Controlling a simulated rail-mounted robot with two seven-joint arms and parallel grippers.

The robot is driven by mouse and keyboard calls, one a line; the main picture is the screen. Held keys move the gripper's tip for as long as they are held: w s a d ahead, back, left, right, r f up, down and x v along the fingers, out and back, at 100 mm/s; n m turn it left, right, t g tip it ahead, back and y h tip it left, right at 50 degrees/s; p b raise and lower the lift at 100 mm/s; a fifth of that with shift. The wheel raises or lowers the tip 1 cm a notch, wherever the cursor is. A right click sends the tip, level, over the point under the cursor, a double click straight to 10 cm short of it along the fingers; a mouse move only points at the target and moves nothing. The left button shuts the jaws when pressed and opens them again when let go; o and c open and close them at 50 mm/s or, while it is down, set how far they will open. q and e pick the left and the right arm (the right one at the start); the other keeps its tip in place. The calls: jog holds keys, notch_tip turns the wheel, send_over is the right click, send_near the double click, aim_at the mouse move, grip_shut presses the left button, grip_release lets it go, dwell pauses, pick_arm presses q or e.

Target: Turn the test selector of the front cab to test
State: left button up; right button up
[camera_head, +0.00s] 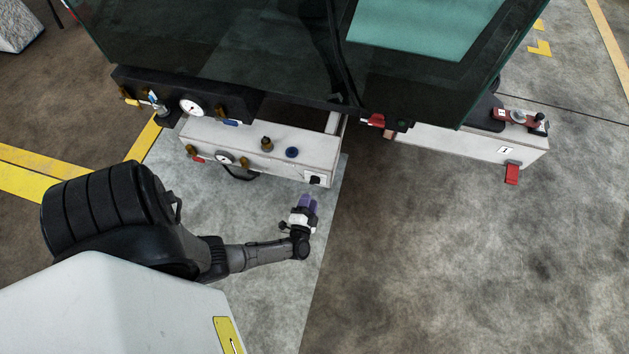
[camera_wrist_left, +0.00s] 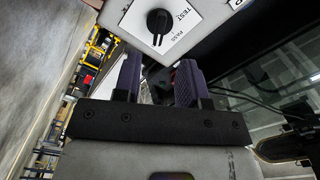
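The test selector (camera_wrist_left: 159,22) is a black rotary knob on a white plate marked TEST and PASS, at the top of the left wrist view. Which mark it points at is hard to tell. In the head view a small dark knob on a white label, likely this selector (camera_head: 315,180), sits at the right end of the white front console (camera_head: 262,150). My left gripper (camera_head: 308,201) is just in front of and below that end. Its two purple fingers (camera_wrist_left: 159,76) are apart with nothing held, and the knob lies beyond their tips, not touched. My right gripper is out of view.
A second white console (camera_head: 470,145) stands at right. Floor in front is clear.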

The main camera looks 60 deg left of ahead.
aim_at(315, 183)
pick_arm(q)
jog(key=shift+b+x, duration=1.4)
jog(key=shift+x, duration=2.4)
jog(key=shift+d, duration=0.15)
jog(key=shift+c, duration=0.4)
grip_shut()
